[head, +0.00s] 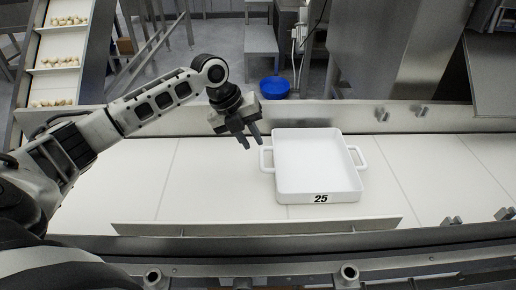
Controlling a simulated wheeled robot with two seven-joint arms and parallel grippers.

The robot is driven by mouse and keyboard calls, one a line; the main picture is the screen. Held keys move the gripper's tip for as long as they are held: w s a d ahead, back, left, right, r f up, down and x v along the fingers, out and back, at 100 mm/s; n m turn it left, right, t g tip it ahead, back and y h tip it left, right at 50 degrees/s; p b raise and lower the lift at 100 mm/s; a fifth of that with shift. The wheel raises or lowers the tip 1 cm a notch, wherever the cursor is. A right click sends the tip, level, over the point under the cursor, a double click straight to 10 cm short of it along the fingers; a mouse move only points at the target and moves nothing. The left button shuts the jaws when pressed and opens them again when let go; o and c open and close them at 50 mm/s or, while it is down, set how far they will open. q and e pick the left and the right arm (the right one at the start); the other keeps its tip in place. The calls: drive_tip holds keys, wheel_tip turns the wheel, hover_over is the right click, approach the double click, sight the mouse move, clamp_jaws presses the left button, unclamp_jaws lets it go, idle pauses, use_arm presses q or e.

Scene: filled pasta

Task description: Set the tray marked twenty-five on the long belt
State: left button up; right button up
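The white tray (318,160) marked 25 sits on the long white belt (220,190), to the right of the middle of the head view. It is empty, lies flat, and has a handle loop on its left and right sides. My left gripper (251,142) is above and just left of the tray's left handle (266,159). Its two fingers point down, stand apart and hold nothing. The fingers look clear of the handle. My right gripper is not in view.
Metal rails (260,228) run along the belt's near side, with small grey brackets (451,221) at the right. A sloped conveyor with pasta pieces (58,62) stands at the back left. A blue bowl (274,88) lies behind the belt. The belt is clear on both sides of the tray.

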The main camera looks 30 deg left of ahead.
use_arm(q)
drive_tip(key=shift+v, duration=2.35)
